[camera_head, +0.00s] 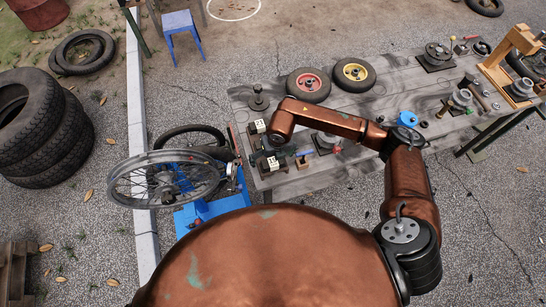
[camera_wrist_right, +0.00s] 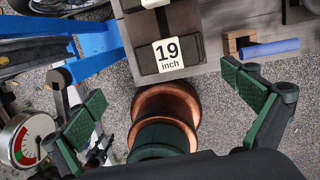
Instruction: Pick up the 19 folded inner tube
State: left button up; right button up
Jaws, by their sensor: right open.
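The 19 folded inner tube (camera_wrist_right: 168,54) is a dark folded bundle with a white "19 inch" label. It lies at the table's near edge, at the top middle of the right wrist view. In the head view, a labelled dark bundle (camera_head: 271,163) at the table's near left corner appears to be the same tube, but its print is too small to read. My right gripper (camera_wrist_right: 168,108) is open and empty, its green-padded fingers spread wide, apart from the tube. In the head view the arm partly hides the gripper (camera_head: 277,139). My left gripper is not visible.
Another labelled bundle (camera_head: 257,126) lies just behind. A wooden block (camera_wrist_right: 238,40) and blue rod (camera_wrist_right: 270,48) lie right of the tube. A blue stand with a spoked wheel (camera_head: 165,180) stands close left of the grey table (camera_head: 390,90). A pressure gauge (camera_wrist_right: 28,140) shows lower left.

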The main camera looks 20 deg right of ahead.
aim_at(273, 162)
jog(key=shift+w+d+f+h, duration=0.4)
jog(key=shift+w+d+f, duration=0.3)
jog(key=shift+w+f, duration=0.1)
jog(key=shift+f, duration=0.35)
jog(key=f, duration=0.2)
jog(key=f+p, duration=0.1)
jog(key=f, duration=0.1)
jog(key=shift+w+a+f, duration=0.15)
jog(key=shift+a, duration=0.05)
jog(key=shift+f, duration=0.4)
jog(key=shift+c, duration=0.8)
jog(key=c, duration=0.9)
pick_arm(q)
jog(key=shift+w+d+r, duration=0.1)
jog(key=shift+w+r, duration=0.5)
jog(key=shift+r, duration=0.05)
pick_arm(e)
jog(key=shift+w, duration=0.1)
jog(key=c, duration=0.5)
jog(key=shift+o, duration=0.2)
